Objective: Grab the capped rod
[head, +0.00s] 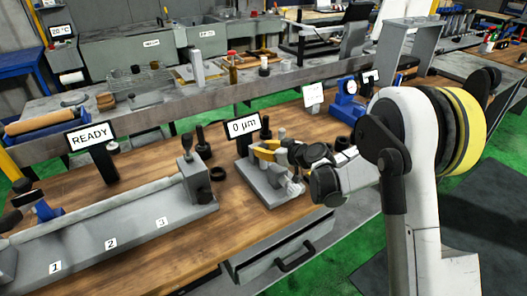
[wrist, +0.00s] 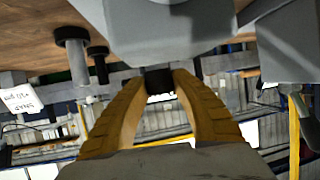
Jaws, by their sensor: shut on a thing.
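My gripper (wrist: 158,84) has yellow fingers closed on a short dark cylinder (wrist: 158,79), which looks like the cap of the capped rod. The rest of this rod is hidden. A grey block of the gauge stand fills the picture just beyond the fingertips. In the head view my gripper (head: 262,149) is low over the grey gauge stand (head: 268,186), beside the display reading "0 µm" (head: 243,127). I cannot tell whether the held piece touches the stand. Two other dark-capped pins (wrist: 74,55) stand on the table in the wrist view.
A long grey fixture numbered 1 to 3 (head: 110,243) lies at the left, with a "READY" display (head: 90,135) behind it. A dark ring (head: 217,174) and a black pin (head: 202,141) stand between it and the stand. A blue device (head: 347,98) is at the right.

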